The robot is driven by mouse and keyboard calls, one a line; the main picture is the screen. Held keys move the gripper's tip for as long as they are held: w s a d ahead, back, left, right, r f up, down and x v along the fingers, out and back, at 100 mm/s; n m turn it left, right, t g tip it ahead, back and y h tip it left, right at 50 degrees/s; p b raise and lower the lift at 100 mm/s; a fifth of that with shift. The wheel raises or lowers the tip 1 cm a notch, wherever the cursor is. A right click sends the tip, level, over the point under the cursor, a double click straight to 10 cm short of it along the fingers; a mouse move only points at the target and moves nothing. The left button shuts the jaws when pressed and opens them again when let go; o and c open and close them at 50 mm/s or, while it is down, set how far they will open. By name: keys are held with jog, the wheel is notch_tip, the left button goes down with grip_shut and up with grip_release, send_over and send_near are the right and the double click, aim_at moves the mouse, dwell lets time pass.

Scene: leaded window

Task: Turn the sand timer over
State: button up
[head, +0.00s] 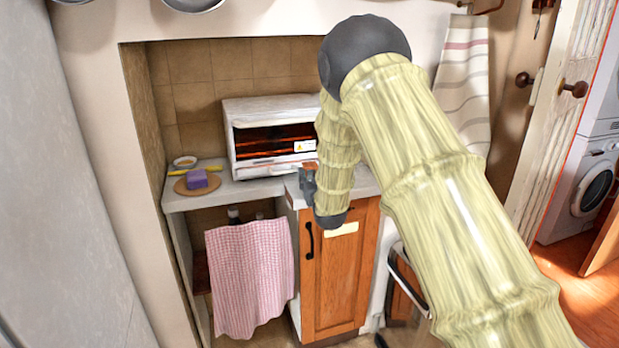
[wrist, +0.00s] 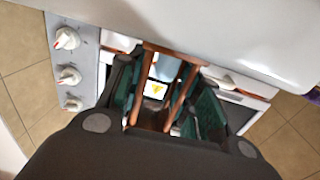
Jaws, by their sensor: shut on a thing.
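The sand timer (wrist: 180,95) shows in the wrist view as a frame with thin reddish-brown posts, between the dark and green fingers of my gripper (wrist: 160,100). My gripper is shut on it. A pale part shows between the posts, but I cannot tell where the sand lies. In the head view my gripper (head: 308,184) is low over the counter (head: 235,194), in front of the toaster oven. My arm hides most of the timer there. I cannot tell whether the timer touches the counter.
The white toaster oven (head: 265,137) stands close behind my gripper; its knobs (wrist: 68,76) show in the wrist view. A purple block (head: 196,179) on a round board, a yellow stick and a small bowl (head: 185,162) are at the counter's left. A checked towel (head: 250,275) hangs below.

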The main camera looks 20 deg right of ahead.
jog(key=s+r+m+p, duration=0.3)
jog(key=s+m+p, duration=0.5)
jog(key=s+m, duration=0.15)
jog(key=w+m+h+b, duration=0.2)
jog(key=w+m+b, duration=0.1)
jog(key=m, duration=0.7)
jog(key=w+m+g+h+b, duration=0.1)
jog(key=w+m+h+b, duration=0.1)
jog(key=m+b, duration=0.4)
jog(key=w+f+m+h+b, duration=0.1)
jog(key=w+m+b, duration=0.3)
jog(key=m, duration=1.1)
jog(key=shift+w+d+f+g+h+b, duration=0.1)
jog(key=shift+w+g+h+b, duration=0.25)
jog(key=shift+h, duration=0.55)
jog(key=shift+f+b, duration=0.75)
jog(key=shift+b, duration=0.05)
